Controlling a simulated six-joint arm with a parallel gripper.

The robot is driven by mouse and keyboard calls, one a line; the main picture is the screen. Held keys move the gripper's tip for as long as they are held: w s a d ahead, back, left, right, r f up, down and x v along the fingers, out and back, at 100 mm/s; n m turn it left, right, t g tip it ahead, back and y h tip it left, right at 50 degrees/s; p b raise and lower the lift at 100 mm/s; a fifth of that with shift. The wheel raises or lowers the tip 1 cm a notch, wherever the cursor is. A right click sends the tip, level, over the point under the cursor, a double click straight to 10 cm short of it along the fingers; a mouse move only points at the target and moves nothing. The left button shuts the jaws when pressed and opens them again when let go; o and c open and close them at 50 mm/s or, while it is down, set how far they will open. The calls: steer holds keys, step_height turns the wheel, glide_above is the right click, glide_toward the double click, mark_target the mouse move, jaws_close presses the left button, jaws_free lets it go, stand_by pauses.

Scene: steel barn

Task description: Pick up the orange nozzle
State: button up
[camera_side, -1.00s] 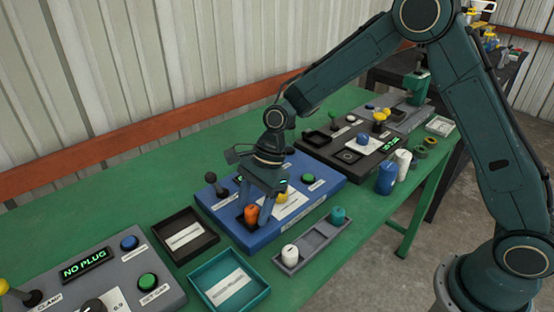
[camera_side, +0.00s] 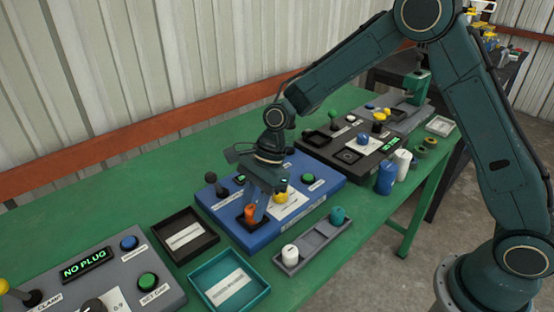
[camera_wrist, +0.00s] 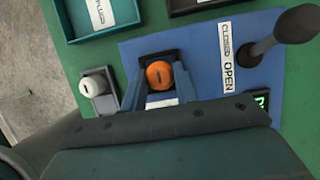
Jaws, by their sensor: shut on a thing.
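The orange nozzle (camera_side: 250,213) stands in a dark square socket on the blue station (camera_side: 230,232). In the wrist view the orange nozzle (camera_wrist: 159,73) shows from above, between the two blue-grey fingers. My gripper (camera_side: 256,212) is shut on the orange nozzle and points down at the socket; it also shows in the wrist view (camera_wrist: 160,85). The nozzle's lower part is hidden by the socket and fingers, so I cannot tell whether it is clear of the socket floor.
A black tray (camera_side: 205,251) and a teal tray (camera_side: 262,289) lie left of the blue station. A black lever (camera_wrist: 290,27) rises beside the gripper.

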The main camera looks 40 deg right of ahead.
mark_target(254, 206)
step_height(254, 206, up, 20)
stand_by(0.6)
